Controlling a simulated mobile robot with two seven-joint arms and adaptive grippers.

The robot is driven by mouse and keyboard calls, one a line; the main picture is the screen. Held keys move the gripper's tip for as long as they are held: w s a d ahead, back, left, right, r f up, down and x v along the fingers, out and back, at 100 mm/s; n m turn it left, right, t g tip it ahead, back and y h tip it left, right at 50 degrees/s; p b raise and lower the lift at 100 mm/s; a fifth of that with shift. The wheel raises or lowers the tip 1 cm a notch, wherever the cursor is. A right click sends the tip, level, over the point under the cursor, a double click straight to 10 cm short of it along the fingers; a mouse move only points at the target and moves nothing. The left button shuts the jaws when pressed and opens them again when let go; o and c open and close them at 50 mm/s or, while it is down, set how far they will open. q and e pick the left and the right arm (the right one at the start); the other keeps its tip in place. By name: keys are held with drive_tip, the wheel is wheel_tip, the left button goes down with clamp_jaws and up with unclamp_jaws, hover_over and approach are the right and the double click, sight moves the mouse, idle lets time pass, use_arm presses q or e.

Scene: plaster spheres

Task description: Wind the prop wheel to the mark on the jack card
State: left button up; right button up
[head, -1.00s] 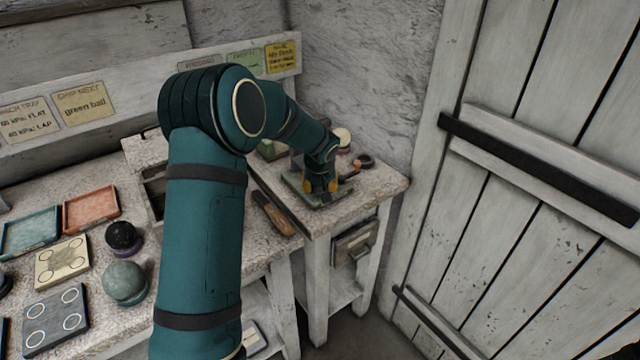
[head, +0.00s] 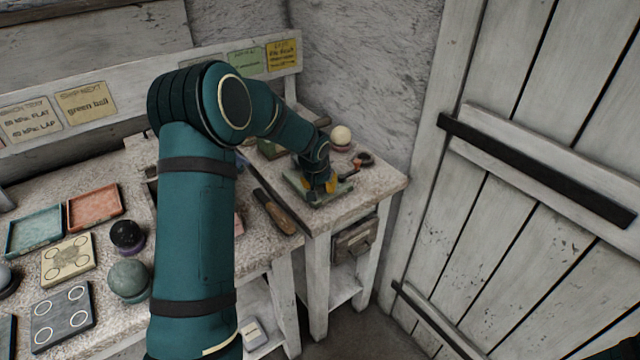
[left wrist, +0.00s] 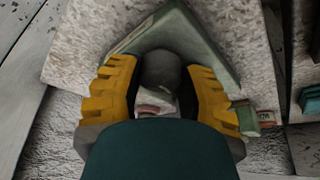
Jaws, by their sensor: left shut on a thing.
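My left gripper (head: 319,188) is down at a green-edged plate (head: 327,199) on the right-hand bench. In the left wrist view its yellow fingers (left wrist: 161,95) stand either side of a dark grey round part (left wrist: 162,68), which looks like the prop wheel; the jaws are shut on it. A small whitish and red piece (left wrist: 156,104) shows below it between the fingers. The wheel's mark is not visible. A yellow card (head: 283,56) and a green card (head: 247,61) are on the back board; I cannot tell which is the jack card.
A cream ball (head: 341,135) and a dark ring-shaped tool (head: 363,160) lie beyond the gripper. A wooden-handled tool (head: 274,212) lies left of it. Trays, pads, a black ball (head: 127,236) and a green ball (head: 129,278) stand left of my arm. A plank door (head: 530,180) is at right.

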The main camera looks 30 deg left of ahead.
use_arm(q)
drive_tip(key=o, duration=0.9)
drive_tip(key=shift+o, duration=0.2)
drive_tip(key=v, duration=1.2)
